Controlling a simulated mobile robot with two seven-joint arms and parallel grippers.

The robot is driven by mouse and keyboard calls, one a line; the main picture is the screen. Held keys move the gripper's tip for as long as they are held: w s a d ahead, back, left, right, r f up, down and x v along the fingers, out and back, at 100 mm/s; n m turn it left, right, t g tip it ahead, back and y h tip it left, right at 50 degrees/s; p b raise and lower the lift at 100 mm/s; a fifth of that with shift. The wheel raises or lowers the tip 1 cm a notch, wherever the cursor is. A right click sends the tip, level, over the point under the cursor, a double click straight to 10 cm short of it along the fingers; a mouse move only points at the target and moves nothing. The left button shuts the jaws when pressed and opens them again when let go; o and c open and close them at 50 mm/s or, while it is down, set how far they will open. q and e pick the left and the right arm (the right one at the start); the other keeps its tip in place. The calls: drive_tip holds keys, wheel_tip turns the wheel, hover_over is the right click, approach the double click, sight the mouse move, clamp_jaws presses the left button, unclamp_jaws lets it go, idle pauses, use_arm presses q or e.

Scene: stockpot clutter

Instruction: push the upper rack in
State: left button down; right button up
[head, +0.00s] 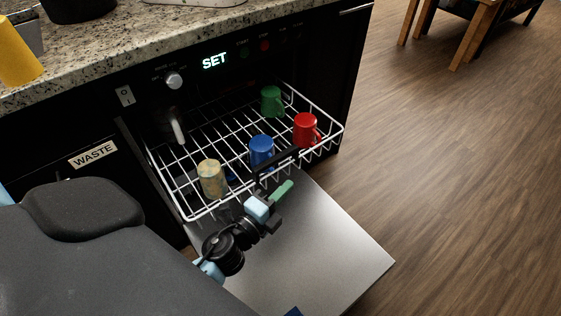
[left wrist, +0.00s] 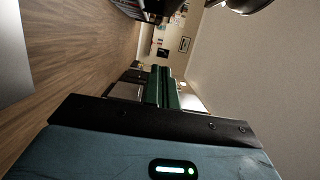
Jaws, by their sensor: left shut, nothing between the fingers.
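The upper rack (head: 188,219) is a white wire rack pulled out of the black dishwasher, over its lowered door (head: 335,262). A dark bar handle (head: 275,165) sits at its front. A mottled yellow mug (head: 211,179), a blue mug (head: 261,151), a red mug (head: 306,130) and a green mug (head: 271,101) stand in it. My left gripper (head: 289,186) has green fingers and is shut and empty, just in front of the rack's handle side, above the door. Whether it touches the rack I cannot tell. In the left wrist view its fingers (left wrist: 163,88) lie together. My right gripper is not in view.
A granite counter (head: 180,25) runs above the dishwasher, with a yellow object (head: 17,55) at its left end. A "WASTE" panel (head: 93,154) is left of the rack. Open wood floor (head: 450,170) lies to the right, with wooden furniture (head: 470,30) far back.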

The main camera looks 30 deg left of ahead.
sight(292, 161)
use_arm(q)
drive_tip(key=w+a, duration=0.1)
drive_tip(key=w, duration=0.1)
drive_tip(key=w+a, duration=0.1)
drive_tip(key=w, duration=0.2)
drive_tip(key=w+a, duration=0.1)
drive_tip(key=w, duration=0.2)
drive_tip(key=shift+w, duration=0.25)
drive_tip(key=shift+w+a, duration=0.1)
